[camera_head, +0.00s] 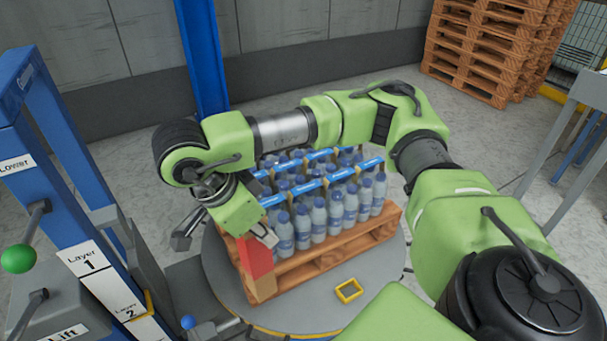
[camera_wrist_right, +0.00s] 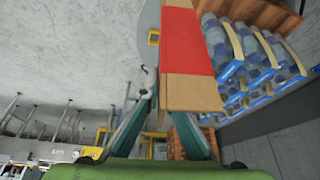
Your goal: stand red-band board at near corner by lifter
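The red-band board (camera_head: 257,258) is a tan corner board with a broad red band. It stands roughly upright against the near corner of the loaded pallet (camera_head: 335,250), on the lifter side. My right gripper (camera_head: 262,235) is at its upper part, pointing down. In the right wrist view the red-band board (camera_wrist_right: 190,45) runs away from my right gripper (camera_wrist_right: 160,100), whose fingers are drawn in around one edge of it. The board hides the tip of one finger. Whether its foot touches the turntable is unclear. My left gripper is out of view.
The blue lifter frame (camera_head: 60,170) with levers and layer labels stands close at the left. Rows of water bottles (camera_head: 320,215) fill the pallet on the round turntable (camera_head: 385,270). A yellow square bracket (camera_head: 349,291) lies on the turntable. Stacked pallets (camera_head: 490,50) stand behind.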

